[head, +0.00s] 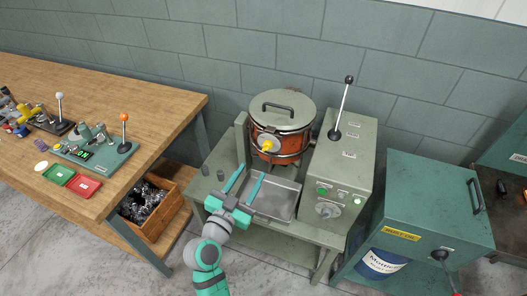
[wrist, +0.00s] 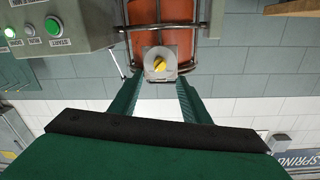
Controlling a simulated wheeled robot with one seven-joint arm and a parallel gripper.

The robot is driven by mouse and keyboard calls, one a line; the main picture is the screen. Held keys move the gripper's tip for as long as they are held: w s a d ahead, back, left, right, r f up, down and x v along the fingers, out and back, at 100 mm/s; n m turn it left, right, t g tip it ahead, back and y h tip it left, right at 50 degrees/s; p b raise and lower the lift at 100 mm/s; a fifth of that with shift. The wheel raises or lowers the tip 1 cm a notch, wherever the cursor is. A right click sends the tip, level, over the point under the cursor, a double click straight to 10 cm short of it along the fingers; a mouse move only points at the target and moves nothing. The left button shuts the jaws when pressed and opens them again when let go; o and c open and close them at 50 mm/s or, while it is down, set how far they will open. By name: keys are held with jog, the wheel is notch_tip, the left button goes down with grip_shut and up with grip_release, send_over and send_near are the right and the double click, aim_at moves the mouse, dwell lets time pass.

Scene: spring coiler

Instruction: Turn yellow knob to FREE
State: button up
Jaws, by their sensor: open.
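The yellow knob (head: 267,145) sits on a pale plate at the front of an orange drum (head: 290,147) with a grey lid. It also shows in the wrist view (wrist: 159,64), upside down, in line with the space between my fingers. My gripper (head: 247,184) has its two teal fingers apart and empty, pointing toward the drum. In the wrist view my gripper (wrist: 160,100) frames the knob's plate from below, with the knob beyond the fingertips. I see no contact with the knob. Any FREE marking is too small to read.
A grey control box (head: 341,165) with a black-knobbed lever (head: 343,105) and green buttons stands right of the drum. A metal tray (head: 276,197) lies below the knob. A wooden workbench (head: 130,95) is at left and a green cabinet (head: 425,195) at right.

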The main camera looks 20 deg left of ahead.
aim_at(265, 150)
jog(key=w, duration=0.7)
jog(key=w+d, duration=0.1)
jog(key=w, duration=0.2)
jog(key=shift+w+r, duration=0.15)
jog(key=shift+w, duration=0.25)
jog(key=c, duration=1)
jog(key=shift+c, duration=0.2)
